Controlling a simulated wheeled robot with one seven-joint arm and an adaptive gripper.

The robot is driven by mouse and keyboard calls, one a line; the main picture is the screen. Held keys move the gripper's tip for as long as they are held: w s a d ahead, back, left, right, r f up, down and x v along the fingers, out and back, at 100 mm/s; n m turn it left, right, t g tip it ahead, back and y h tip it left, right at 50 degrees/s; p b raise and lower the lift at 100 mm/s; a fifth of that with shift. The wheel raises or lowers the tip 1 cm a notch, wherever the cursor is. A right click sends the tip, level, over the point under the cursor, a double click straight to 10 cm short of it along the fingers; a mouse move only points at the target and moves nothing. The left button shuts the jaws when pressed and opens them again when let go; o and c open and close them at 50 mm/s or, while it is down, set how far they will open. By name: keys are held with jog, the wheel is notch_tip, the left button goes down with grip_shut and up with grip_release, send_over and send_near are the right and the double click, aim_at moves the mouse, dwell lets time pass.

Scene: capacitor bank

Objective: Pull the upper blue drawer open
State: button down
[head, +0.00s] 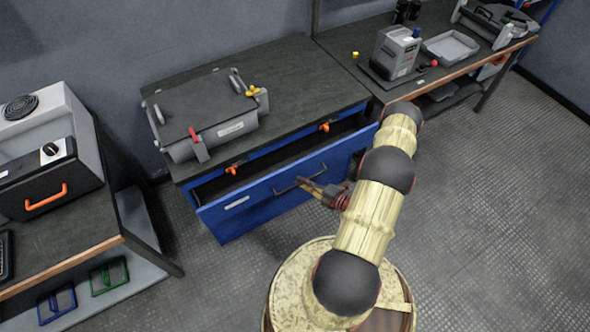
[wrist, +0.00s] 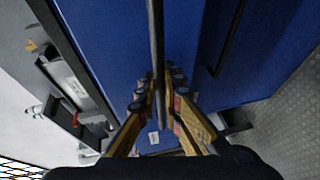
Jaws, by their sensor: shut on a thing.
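The upper blue drawer (head: 262,203) stands partly open under the dark bench top, with a dark gap showing behind its front. Its dark bar handle (head: 285,189) runs along the front; in the wrist view the handle (wrist: 157,35) runs down between my fingers. My gripper (head: 303,184) is at the handle in front of the drawer. In the wrist view my gripper (wrist: 160,85) has its fingers closed around the bar, against the blue front. The fingers hide part of the bar.
A grey case (head: 208,112) rests on the bench top (head: 300,75) above the drawer. Orange latches (head: 232,170) show at the cabinet's edge. A side bench (head: 60,230) stands at the left. The floor (head: 480,200) at the right is clear.

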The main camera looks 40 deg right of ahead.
jog(key=s+a, duration=0.3)
jog(key=s, duration=0.9)
jog(key=s+a, duration=0.2)
jog(key=s, duration=1)
jog(key=shift+s+a, duration=0.25)
jog(key=shift+a, duration=0.15)
jog(key=c, duration=1.9)
grip_release()
jog(key=v, duration=1.2)
jog(key=shift+r, duration=0.1)
